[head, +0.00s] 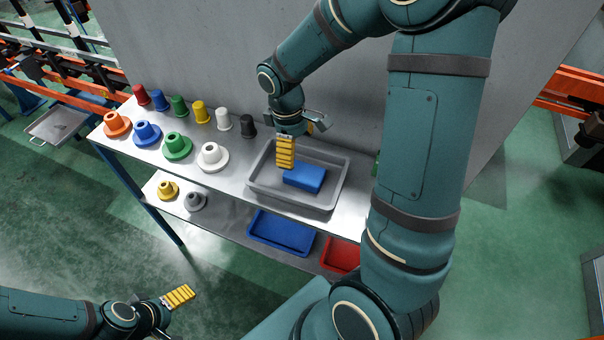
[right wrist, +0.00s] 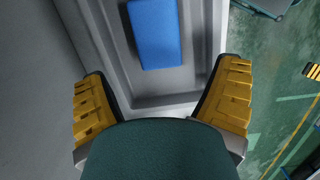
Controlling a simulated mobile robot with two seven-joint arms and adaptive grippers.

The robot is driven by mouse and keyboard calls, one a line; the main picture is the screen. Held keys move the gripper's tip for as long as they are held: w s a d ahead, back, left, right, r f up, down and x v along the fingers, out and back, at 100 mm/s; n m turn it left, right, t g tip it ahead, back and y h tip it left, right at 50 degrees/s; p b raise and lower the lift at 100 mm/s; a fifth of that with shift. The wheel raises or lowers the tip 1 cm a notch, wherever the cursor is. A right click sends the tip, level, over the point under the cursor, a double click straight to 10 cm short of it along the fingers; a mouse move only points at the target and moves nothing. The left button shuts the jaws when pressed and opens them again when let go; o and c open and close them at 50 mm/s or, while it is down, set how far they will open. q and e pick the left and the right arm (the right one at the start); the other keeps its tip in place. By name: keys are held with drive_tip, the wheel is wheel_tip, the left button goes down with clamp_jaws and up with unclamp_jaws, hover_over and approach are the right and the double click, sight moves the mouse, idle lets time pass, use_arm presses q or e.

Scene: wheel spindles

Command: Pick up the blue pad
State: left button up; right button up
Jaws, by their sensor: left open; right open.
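The blue pad (head: 305,177) is a flat rectangular block lying inside the grey tray (head: 262,196) on the metal table. It also shows in the right wrist view (right wrist: 155,32), at the top middle, between and beyond the finger lines. My right gripper (head: 287,152) is open and empty above the tray, at the pad's left in the head view. Its yellow fingers are spread wide in the right wrist view (right wrist: 162,105), and nothing is between them. My left gripper (head: 180,297) is open and empty, low at the lower left, away from the table.
Several coloured cups and flanged spindles, such as the white spindle (head: 212,156) and black cup (head: 247,126), stand left of the tray. A grey wall (head: 200,60) rises behind the table. The lower shelf holds a blue tray (head: 281,233) and a red tray (head: 340,255).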

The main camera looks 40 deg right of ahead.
sight(304, 172)
drive_tip(key=f, duration=0.4)
drive_tip(key=shift+s+d+f+b, duration=0.15)
drive_tip(key=shift+s+d+b, duration=0.05)
drive_tip(key=shift+b, duration=0.15)
drive_tip(key=shift+s+d+f+b, duration=0.15)
drive_tip(key=shift+s+f+b, duration=0.1)
drive_tip(key=shift+f, duration=0.65)
drive_tip(key=shift+s+d+f+b, duration=0.1)
drive_tip(key=shift+d+f+b, duration=0.1)
drive_tip(key=shift+f, duration=0.75)
drive_tip(key=shift+s+d+f+b, duration=0.1)
drive_tip(key=shift+s+f+b, duration=0.15)
drive_tip(key=shift+f, duration=0.65)
drive_tip(key=c, duration=0.8)
